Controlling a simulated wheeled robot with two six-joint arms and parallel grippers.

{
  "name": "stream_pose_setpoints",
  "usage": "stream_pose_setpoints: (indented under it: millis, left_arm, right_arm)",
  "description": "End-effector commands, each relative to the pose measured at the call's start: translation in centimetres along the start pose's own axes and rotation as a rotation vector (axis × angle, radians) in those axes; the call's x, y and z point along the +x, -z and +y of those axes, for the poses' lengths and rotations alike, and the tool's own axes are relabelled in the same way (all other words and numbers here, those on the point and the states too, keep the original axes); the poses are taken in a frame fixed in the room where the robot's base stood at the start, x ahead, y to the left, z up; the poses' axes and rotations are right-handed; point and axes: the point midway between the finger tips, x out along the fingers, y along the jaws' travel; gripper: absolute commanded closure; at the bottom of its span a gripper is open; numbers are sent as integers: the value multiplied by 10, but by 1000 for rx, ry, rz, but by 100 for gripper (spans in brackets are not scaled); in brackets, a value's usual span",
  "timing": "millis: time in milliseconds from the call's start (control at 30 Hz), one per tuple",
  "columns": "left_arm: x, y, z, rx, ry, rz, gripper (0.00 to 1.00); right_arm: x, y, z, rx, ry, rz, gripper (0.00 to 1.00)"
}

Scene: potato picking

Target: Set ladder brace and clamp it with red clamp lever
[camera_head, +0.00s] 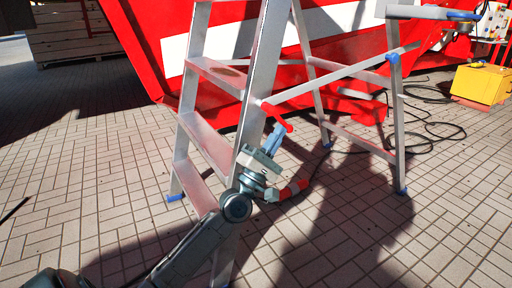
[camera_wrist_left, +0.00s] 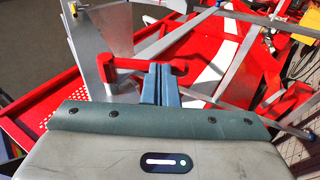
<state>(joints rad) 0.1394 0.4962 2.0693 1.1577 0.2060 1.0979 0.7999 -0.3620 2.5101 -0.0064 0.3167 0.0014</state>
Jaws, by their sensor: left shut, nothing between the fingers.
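An aluminium step ladder (camera_head: 213,141) stands open on blue feet. A long metal brace (camera_head: 335,76) runs from its front rail, at a red fitting, to a blue-capped joint on the rear frame. The red clamp lever (camera_head: 281,118) is at the brace's near end on the front rail; it also shows in the left wrist view (camera_wrist_left: 120,67). My left gripper (camera_head: 275,138) is shut and empty, pointing up just below the lever. In the left wrist view its fingers (camera_wrist_left: 160,82) overlap the lever; whether they touch it I cannot tell. My right gripper is out of view.
A red and white container (camera_head: 150,40) stands behind the ladder. A yellow box (camera_head: 481,84) and loose black cables (camera_head: 430,135) lie at the right. Wooden crates (camera_head: 70,35) stand at the back left.

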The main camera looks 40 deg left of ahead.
Motion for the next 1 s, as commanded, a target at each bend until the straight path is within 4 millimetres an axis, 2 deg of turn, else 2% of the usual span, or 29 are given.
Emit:
stream_pose_setpoints:
  millis: [300,1000]
  left_arm:
    - [3,-1,-3,-9,-43,0,100]
    - [19,-4,-8,-11,-48,0,100]
  right_arm:
    - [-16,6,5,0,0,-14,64]
    - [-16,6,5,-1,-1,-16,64]
